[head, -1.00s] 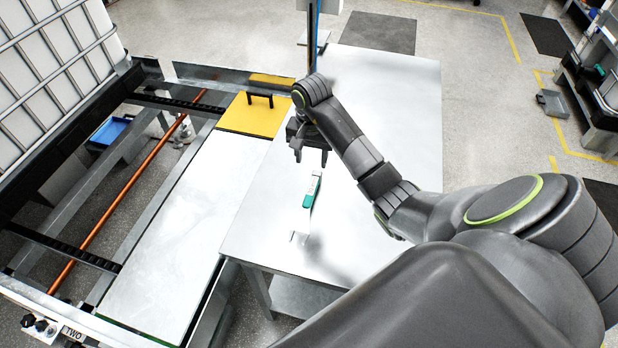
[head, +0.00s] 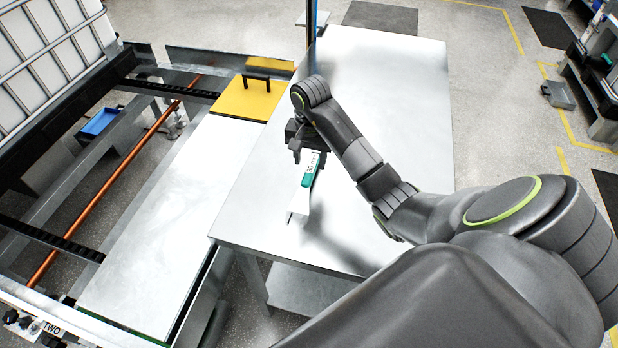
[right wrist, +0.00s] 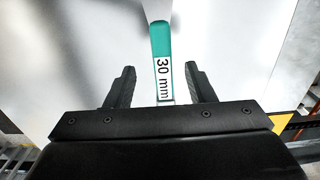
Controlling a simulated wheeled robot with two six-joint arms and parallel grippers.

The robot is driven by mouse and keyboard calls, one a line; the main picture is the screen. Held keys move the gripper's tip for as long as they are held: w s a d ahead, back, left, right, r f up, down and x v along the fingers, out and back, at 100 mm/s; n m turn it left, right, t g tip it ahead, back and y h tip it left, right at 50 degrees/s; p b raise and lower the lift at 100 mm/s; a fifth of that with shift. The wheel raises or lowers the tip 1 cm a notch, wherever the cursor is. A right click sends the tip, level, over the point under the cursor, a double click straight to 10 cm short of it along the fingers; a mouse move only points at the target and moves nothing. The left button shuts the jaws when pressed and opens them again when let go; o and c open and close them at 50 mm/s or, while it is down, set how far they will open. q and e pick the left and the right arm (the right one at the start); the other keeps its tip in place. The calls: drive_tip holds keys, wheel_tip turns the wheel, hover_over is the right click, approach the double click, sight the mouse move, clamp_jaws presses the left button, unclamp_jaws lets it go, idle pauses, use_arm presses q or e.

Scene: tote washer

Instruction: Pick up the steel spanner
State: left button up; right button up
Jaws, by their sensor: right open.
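The steel spanner (head: 309,172) lies on the steel table (head: 385,90). It has a teal grip with a white label, and its bare steel end points toward the front of the table in the head view. My right gripper (head: 308,157) is open at the labelled end of the grip. In the right wrist view the teal grip (right wrist: 160,42) with its "30 mm" label runs between the two spread fingers of the right gripper (right wrist: 160,72), with a gap on each side. I cannot tell how far the fingertips are above the table. My left gripper is not in view.
Left of the table is a washer frame with a pale flat panel (head: 160,220), a yellow plate (head: 248,100) with a black handle, and an orange rod (head: 110,190). A blue post (head: 311,22) stands at the table's far edge. The table's right side is clear.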

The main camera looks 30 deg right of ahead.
sight(309, 172)
drive_tip(key=shift+f+b, duration=0.55)
drive_tip(key=shift+f, duration=0.3)
drive_tip(key=shift+f+b, duration=0.4)
drive_tip(key=shift+b, duration=0.05)
wheel_tip(309, 172, down, 2)
drive_tip(key=shift+a+p, duration=0.15)
drive_tip(key=shift+p, duration=0.6)
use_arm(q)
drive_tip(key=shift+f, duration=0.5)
use_arm(e)
drive_tip(key=shift+f, duration=0.65)
drive_tip(key=shift+w, duration=0.1)
drive_tip(key=shift+c, duration=0.4)
clamp_jaws()
